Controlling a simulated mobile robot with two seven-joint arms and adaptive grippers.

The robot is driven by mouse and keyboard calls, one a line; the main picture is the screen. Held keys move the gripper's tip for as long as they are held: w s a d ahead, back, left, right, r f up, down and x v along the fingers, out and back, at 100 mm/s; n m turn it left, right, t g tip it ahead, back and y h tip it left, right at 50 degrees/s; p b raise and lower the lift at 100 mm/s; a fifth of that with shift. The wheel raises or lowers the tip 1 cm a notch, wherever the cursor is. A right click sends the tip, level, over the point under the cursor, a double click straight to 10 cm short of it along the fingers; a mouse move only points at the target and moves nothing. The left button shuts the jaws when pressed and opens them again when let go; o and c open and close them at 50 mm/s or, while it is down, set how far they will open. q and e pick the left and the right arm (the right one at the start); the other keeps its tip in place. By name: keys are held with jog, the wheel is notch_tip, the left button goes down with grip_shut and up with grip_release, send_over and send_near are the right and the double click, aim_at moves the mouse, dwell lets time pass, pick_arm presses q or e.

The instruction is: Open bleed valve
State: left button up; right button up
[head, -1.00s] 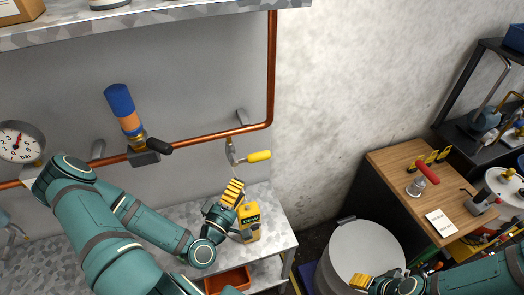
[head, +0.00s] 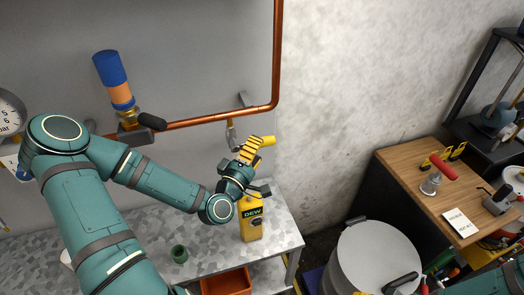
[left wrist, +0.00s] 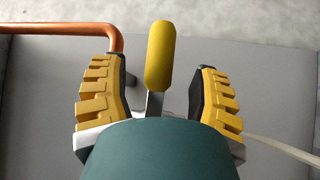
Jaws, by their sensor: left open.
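The bleed valve's yellow handle (head: 268,140) sticks out to the right below the copper pipe; its grey body hangs from the pipe. My left gripper (head: 257,147) is at the handle, open. In the left wrist view the yellow handle (left wrist: 160,55) stands between the two open yellow fingers of my left gripper (left wrist: 156,72), with a gap on each side. Its grey stem (left wrist: 154,103) runs down behind my teal wrist, which hides its lower end. My right gripper is mostly below the head view's lower edge; only a yellow bit shows.
A yellow DEW instrument (head: 251,220) stands on the metal bench (head: 215,243) below my left gripper. A green ring (head: 179,253) and an orange bin (head: 226,281) are nearby. The copper pipe (head: 205,121) carries a blue-orange fitting (head: 113,80). A drum (head: 375,258) stands right.

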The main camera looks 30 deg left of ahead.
pick_arm(q)
jog(key=w+b, duration=0.2)
jog(key=shift+w+d+r, duration=0.1)
jog(key=shift+w+r, duration=0.1)
jog(key=shift+w, duration=0.55)
grip_shut()
